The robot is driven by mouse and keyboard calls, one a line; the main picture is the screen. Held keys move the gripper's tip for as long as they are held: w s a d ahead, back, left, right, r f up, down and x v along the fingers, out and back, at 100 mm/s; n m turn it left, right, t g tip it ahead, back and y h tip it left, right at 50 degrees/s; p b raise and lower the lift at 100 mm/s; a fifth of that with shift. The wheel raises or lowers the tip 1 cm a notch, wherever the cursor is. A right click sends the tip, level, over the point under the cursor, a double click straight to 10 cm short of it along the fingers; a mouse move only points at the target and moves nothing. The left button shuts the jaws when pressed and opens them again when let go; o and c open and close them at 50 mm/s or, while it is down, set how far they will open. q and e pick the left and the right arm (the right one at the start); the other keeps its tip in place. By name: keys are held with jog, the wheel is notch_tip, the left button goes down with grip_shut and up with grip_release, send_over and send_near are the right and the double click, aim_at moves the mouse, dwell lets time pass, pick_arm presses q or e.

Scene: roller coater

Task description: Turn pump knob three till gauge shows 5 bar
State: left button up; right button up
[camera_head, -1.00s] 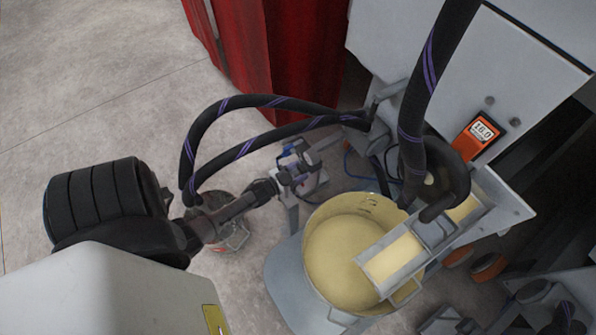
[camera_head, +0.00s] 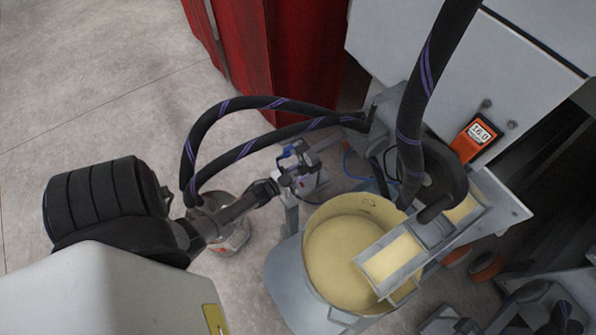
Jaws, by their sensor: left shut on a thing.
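My left arm comes in from the left, and its gripper (camera_head: 303,163) is at the pump fittings behind the bucket. It is shut on a small part there, seemingly a knob; the part is mostly hidden by the fingers. A blue piece (camera_head: 292,150) shows right beside the fingers. I cannot read which pump this is, and no pressure gauge is legible. An orange device (camera_head: 475,138) with a small display is fixed to the grey machine at the right; its digits look like 16.0. My right gripper is not clearly in view.
A bucket of cream-coloured liquid (camera_head: 318,235) stands on a grey stand, with a metal trough (camera_head: 392,258) over its right side. Thick black hoses (camera_head: 232,104) loop above my left forearm. A red curtain (camera_head: 300,55) hangs behind. Floor at the left is clear.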

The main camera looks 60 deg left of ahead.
pick_arm(q)
jog(key=m, duration=0.5)
jog(key=shift+m, duration=0.3)
jog(key=m, duration=0.3)
jog(key=shift+m, duration=0.3)
jog(key=m, duration=0.2)
jog(key=shift+f+m, duration=0.1)
jog(key=shift+m, duration=0.3)
jog(key=m+b, duration=0.1)
jog(key=m, duration=0.2)
jog(key=m+b, duration=0.1)
jog(key=m, duration=0.3)
jog(key=shift+f, duration=0.1)
jog(key=m, duration=0.2)
jog(key=shift+m+b, duration=0.3)
jog(key=shift+b, duration=0.05)
jog(key=shift+m, duration=1.2)
